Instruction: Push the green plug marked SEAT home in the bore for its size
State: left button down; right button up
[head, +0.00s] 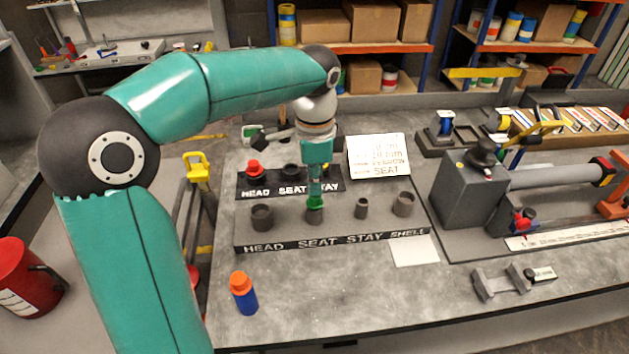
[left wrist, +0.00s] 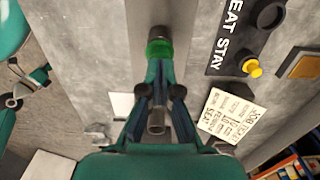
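The green plug (head: 315,203) is at the mouth of the second dark bore (head: 315,216), behind the SEAT label on the front block (head: 290,233). Its green part stands above the rim; how deep it sits is hidden. My left gripper (head: 316,192) points down with its fingers closed around the plug's top. In the left wrist view the fingers (left wrist: 160,66) converge on the green plug (left wrist: 159,48), which lines up with a dark bore (left wrist: 159,32). Other bores stand at HEAD (head: 261,217), STAY (head: 361,208) and SHELL (head: 403,204). My right gripper is out of view.
Behind is a rack (head: 243,186) labelled HEAD SEAT STAY with a red plug (head: 254,168); a yellow plug (left wrist: 252,68) shows in the wrist view. A white card (head: 378,157) stands behind. An orange-capped blue bottle (head: 243,293) is front left. The front bench is mostly clear.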

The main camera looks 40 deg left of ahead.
pick_arm(q)
jog(key=shift+f+b, duration=0.5)
jog(key=shift+f, duration=0.25)
notch_tip(320, 180, up, 4)
jog(key=p, duration=0.3)
jog(key=shift+f+p, duration=0.1)
jog(key=shift+p, duration=0.2)
notch_tip(320, 180, up, 12)
jog(key=shift+f, duration=0.25)
